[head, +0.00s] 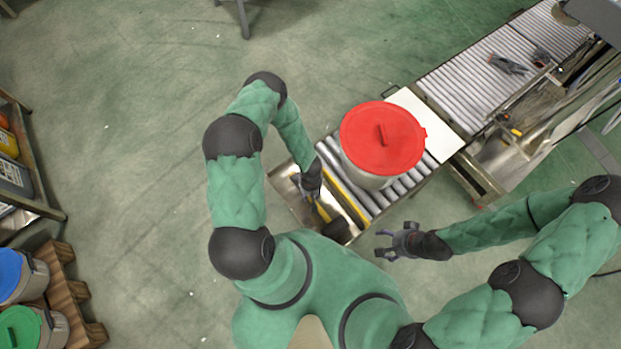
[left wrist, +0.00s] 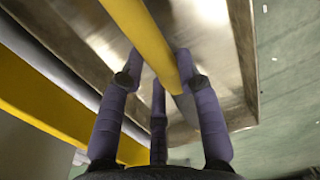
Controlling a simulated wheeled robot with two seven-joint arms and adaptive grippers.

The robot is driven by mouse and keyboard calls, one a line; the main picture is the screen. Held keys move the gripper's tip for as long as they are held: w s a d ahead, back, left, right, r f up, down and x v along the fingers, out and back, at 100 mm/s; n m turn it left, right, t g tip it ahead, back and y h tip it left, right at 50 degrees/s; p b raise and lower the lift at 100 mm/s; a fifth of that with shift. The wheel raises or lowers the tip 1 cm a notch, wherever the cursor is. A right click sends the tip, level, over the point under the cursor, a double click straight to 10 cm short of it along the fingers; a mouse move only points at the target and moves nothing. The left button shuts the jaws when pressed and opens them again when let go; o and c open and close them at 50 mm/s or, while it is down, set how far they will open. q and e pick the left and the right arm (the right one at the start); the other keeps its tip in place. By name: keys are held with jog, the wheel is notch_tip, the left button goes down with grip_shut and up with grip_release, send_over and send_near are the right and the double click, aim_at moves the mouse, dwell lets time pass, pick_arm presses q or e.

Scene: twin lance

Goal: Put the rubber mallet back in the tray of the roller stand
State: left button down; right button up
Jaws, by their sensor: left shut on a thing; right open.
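The rubber mallet has a yellow handle (head: 322,211) and a dark head (head: 336,230). My left gripper (head: 311,187) is shut on the handle. In the left wrist view the handle (left wrist: 147,38) runs between the fingers (left wrist: 162,84). The shiny metal tray (head: 283,187) lies along the near-left end of the roller stand (head: 398,190). It also shows in the left wrist view (left wrist: 215,45), under the handle. The mallet is over the tray; I cannot tell whether it touches the tray floor. My right gripper (head: 388,243) is open and empty, right of the tray.
A pail with a red lid (head: 408,137) stands on the rollers, close to the tray. A yellow rail (head: 345,190) runs between rollers and tray. A white board (head: 440,133) and a longer conveyor (head: 470,75) lie beyond. Floor left of the stand is clear.

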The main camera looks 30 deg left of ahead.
pick_arm(q)
jog(key=shift+w+a+f, duration=0.15)
jog(key=shift+w+f, duration=0.1)
jog(key=shift+f, duration=0.1)
jog(key=shift+w+a+f+b, duration=0.1)
jog(key=shift+f+b, duration=0.4)
jog(key=shift+f, duration=0.35)
jog(key=shift+w+a+f+b, duration=0.1)
jog(key=shift+f+b, duration=0.35)
jog(key=shift+f, duration=0.4)
jog(key=shift+f, duration=0.2)
jog(key=c, duration=0.9)
grip_release()
jog(key=shift+r, duration=0.1)
jog(key=shift+o, duration=0.2)
